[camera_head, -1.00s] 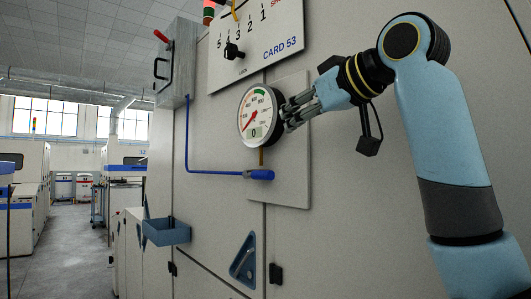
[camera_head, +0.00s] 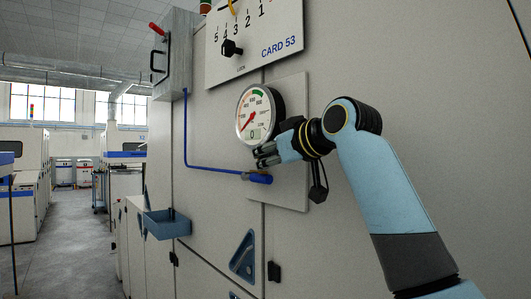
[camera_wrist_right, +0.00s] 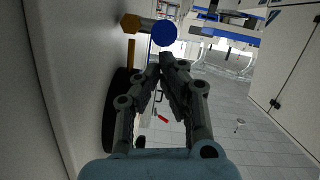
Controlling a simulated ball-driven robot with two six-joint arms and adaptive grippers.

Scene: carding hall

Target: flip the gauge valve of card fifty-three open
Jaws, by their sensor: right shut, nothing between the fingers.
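The gauge (camera_head: 259,113) of card 53 is a round white dial with a red and green scale on the machine's panel; its dark rim (camera_wrist_right: 119,108) shows in the right wrist view. Below it, the valve's blue handle (camera_head: 259,179) lies about level, at the end of the blue pipe. In the right wrist view the handle's round blue end (camera_wrist_right: 164,33) is just beyond the fingertips, near brass fittings (camera_wrist_right: 132,22). My right gripper (camera_head: 262,158) is shut and empty, between gauge and handle; I see no clear contact with the handle. My left gripper is out of view.
A board lettered CARD 53 (camera_head: 281,48) with a black knob (camera_head: 231,48) is above the gauge. The blue pipe (camera_head: 187,130) runs down the panel to the valve. A blue tray (camera_head: 167,225) sticks out lower left. An aisle (camera_head: 70,245) is open at left.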

